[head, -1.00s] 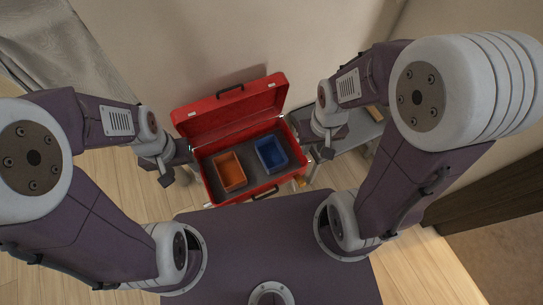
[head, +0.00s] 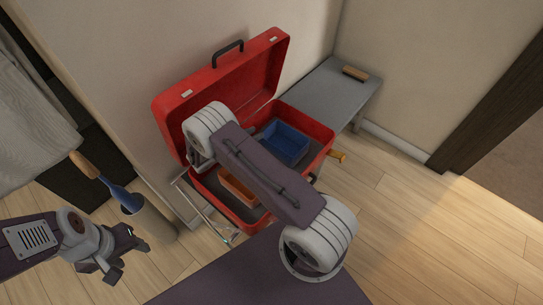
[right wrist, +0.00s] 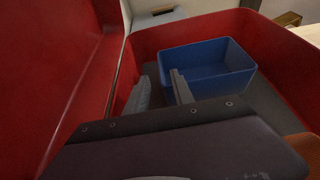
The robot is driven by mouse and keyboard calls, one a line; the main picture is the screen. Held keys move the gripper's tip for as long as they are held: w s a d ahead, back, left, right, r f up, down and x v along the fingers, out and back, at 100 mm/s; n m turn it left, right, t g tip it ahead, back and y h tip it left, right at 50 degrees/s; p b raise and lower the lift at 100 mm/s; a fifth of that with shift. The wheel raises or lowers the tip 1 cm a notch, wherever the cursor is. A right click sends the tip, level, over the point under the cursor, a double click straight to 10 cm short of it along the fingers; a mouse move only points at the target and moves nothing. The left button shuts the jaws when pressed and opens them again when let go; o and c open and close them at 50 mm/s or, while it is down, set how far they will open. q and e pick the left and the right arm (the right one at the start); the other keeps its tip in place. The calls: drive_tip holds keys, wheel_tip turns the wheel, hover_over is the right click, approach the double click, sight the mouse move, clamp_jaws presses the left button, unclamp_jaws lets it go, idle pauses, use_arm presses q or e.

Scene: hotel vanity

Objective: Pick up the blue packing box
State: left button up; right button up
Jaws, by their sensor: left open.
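The blue packing box (head: 285,143) sits in the far right part of the open red suitcase (head: 222,80), upright and open at the top. It also shows in the right wrist view (right wrist: 207,68). My right gripper (right wrist: 160,92) has its two fingers apart, close to the box's left side; I cannot tell whether they touch its wall. In the head view my right arm crosses over the suitcase and hides that gripper. My left gripper (head: 122,260) is open and empty, left of the suitcase and well away from the box.
An orange box (head: 236,190) sits in the suitcase's near part, partly under my right arm. A blue item with a wooden handle (head: 84,164) stands in a tan cylinder (head: 152,222) at left. A grey bench (head: 318,96) with a wooden brush (head: 355,73) stands behind right. Floor at right is clear.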

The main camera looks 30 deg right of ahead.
sight(268, 128)
drive_tip(key=b+x, duration=0.1)
drive_tip(key=x, duration=0.3)
drive_tip(key=shift+d, duration=0.15)
drive_tip(key=b+x, duration=0.1)
drive_tip(key=x, duration=0.1)
drive_tip(key=b+x, duration=0.1)
drive_tip(key=x, duration=0.2)
drive_tip(key=shift+w+f, duration=0.15)
drive_tip(key=shift+f, duration=0.25)
drive_tip(key=shift+r, duration=0.1)
clamp_jaws()
idle(0.7)
